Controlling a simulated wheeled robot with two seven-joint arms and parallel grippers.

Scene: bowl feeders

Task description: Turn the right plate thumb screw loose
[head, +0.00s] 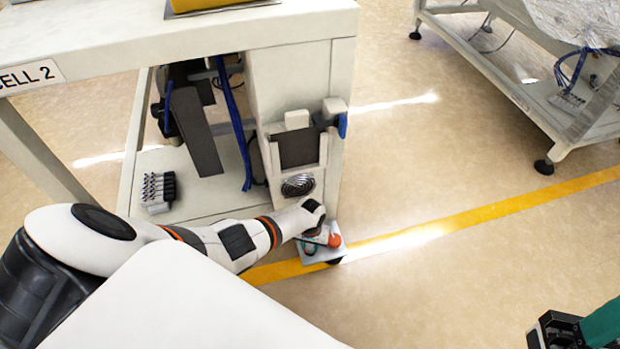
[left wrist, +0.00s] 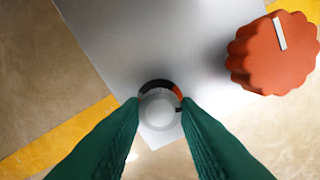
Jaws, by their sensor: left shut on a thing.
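A grey metal plate (head: 334,253) sticks out at the foot of the white cabinet; it fills the middle of the left wrist view (left wrist: 150,45). A small round grey screw head (left wrist: 160,108) with a dark ring and an orange mark sits near the plate's edge. I take it for the thumb screw. My left gripper (left wrist: 160,104) is shut on it, one green finger on each side. A large ribbed orange knob (left wrist: 273,54) with a white line stands to the right, apart from the fingers. My right gripper (head: 575,332) is partly in view at bottom right; its fingertips are cut off.
The white cabinet (head: 340,80) stands beside the plate, with a wire coil (head: 298,185) low on its front. A block with several pegs (head: 158,190) stands on the lower shelf. The floor at right is clear.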

